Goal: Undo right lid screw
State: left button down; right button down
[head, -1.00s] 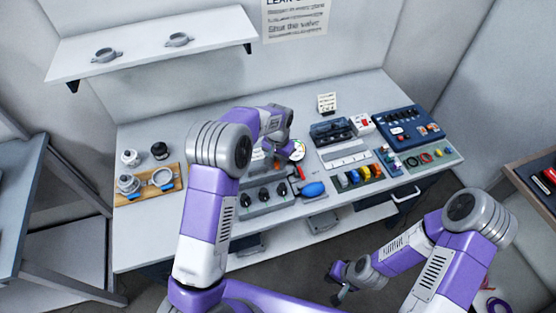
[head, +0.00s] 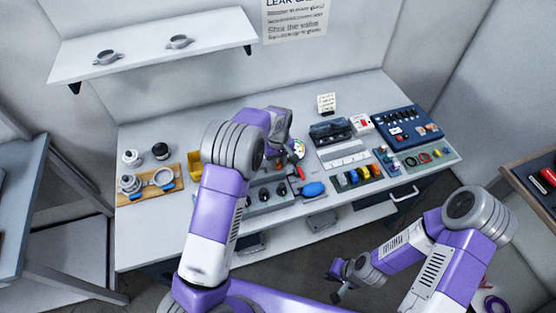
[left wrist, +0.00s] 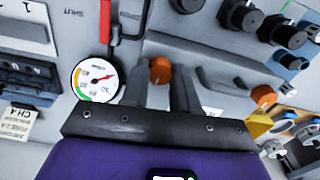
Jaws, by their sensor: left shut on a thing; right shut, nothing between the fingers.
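The lid screw shows as an orange knob (left wrist: 160,70) in the left wrist view, on the grey panel lid. My left gripper (left wrist: 160,88) has one finger on each side of it and is shut on it. Whether the screw is still seated in the lid I cannot tell. A second orange knob (left wrist: 264,96) stands apart to the right in that view. In the head view my left arm hides both knobs and the left fingertips. My right gripper (head: 337,296) is shut and empty, low in front of the bench.
A round gauge (left wrist: 95,80) and a red lever (left wrist: 105,20) are close to the left fingers. Black knobs (left wrist: 240,17) line the panel. A yellow bin (head: 195,163) and a wooden board (head: 172,190) sit to the left on the bench (head: 140,240).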

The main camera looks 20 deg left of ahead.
aim_at(278, 164)
pick_arm(q)
jog(key=shift+n, duration=0.8)
jog(key=c, duration=0.9)
grip_release()
jog(key=shift+o, duration=0.2)
notch_tip(278, 164, up, 8)
jog(key=shift+f+p, duration=0.25)
jog(key=shift+p, duration=0.2)
